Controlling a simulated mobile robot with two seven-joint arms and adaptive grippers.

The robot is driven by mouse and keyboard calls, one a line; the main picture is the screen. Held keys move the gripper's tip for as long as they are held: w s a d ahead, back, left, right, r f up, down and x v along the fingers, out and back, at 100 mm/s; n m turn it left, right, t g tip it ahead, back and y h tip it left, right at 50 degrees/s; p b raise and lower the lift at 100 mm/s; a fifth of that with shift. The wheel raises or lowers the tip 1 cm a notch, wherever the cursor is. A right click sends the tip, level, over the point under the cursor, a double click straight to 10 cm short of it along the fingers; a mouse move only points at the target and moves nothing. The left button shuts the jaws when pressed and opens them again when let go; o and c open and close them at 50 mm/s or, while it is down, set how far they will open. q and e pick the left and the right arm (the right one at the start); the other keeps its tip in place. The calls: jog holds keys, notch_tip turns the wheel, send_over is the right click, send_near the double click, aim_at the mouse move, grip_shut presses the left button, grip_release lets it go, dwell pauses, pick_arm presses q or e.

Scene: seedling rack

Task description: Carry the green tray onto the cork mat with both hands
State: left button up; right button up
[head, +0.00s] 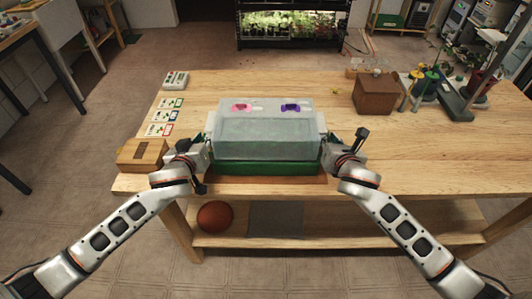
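The green tray (266,168) is at the front middle of the table under a clear, bluish lid (265,130). A brown strip of the cork mat (318,180) shows along its front edge; the rest is hidden beneath the tray. I cannot tell whether the tray rests on the mat or is just above it. My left gripper (208,143) is at the tray's left end and my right gripper (325,145) is at its right end. Their fingertips are hard to make out against the tray, so I cannot tell whether they grip it.
A tan box (142,154) stands left of my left gripper, with several picture cards (163,116) behind it. The table's right front is clear.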

pick_arm(q)
jog(key=shift+d+r, duration=0.1)
pick_arm(e)
jog(key=shift+a+r, duration=0.1)
pick_arm(q)
jog(key=shift+s, duration=0.2)
pick_arm(e)
jog(key=shift+s, duration=0.15)
pick_arm(q)
jog(key=v, duration=1.1)
jog(key=shift+s+r, duration=0.2)
jog(key=shift+s, duration=0.05)
pick_arm(e)
jog(key=v, duration=1.2)
